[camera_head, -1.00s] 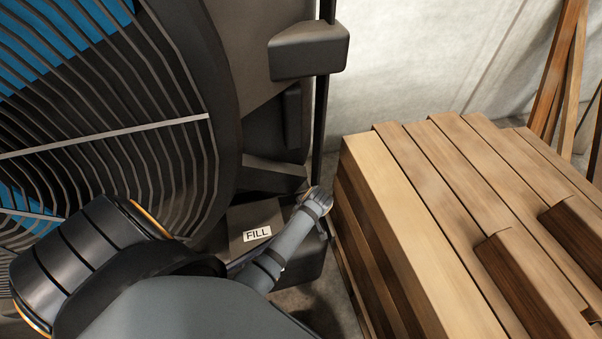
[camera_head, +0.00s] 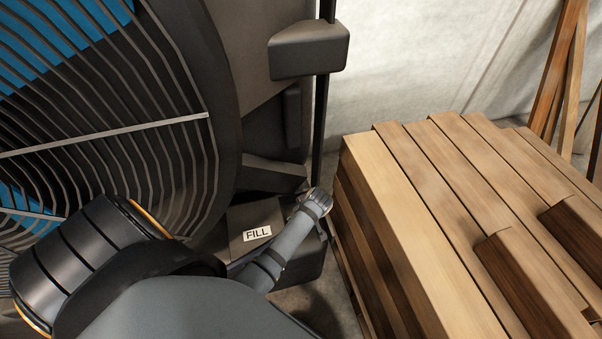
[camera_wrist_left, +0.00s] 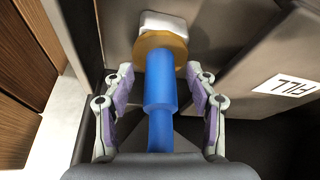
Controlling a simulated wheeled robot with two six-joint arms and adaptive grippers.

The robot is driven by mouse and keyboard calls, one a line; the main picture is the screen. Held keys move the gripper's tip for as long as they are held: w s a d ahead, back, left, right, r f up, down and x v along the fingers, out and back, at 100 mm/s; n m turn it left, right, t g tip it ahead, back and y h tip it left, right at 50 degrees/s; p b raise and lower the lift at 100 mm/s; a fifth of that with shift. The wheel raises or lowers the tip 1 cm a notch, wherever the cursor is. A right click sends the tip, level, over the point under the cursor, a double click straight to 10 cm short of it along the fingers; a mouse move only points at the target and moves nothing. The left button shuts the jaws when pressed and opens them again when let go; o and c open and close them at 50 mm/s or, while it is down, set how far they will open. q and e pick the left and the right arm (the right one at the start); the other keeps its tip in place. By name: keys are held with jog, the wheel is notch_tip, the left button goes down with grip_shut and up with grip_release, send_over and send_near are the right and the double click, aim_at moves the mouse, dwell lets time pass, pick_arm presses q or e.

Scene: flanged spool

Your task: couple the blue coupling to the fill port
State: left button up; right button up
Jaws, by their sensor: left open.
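In the left wrist view the blue coupling (camera_wrist_left: 160,85) runs up the middle. Its far end meets a brass ring (camera_wrist_left: 160,42), which sits in front of a pale block (camera_wrist_left: 163,20) on the dark housing. The ring appears to be at the fill port; I cannot tell how firmly the coupling is seated. My left gripper (camera_wrist_left: 160,72) is open, with one finger on each side of the coupling and a visible gap at the left finger. In the head view my left arm hides the coupling and port. My right gripper is not in view.
A FILL label (camera_head: 257,233) is on the dark housing beside my left wrist; it also shows in the left wrist view (camera_wrist_left: 291,84). A stack of wooden boards (camera_head: 430,220) stands close on the right.

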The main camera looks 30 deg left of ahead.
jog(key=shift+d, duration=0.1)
pick_arm(q)
jog(key=shift+r, duration=0.1)
jog(key=v, duration=0.7)
jog(key=shift+r, duration=0.15)
dwell(0.4)
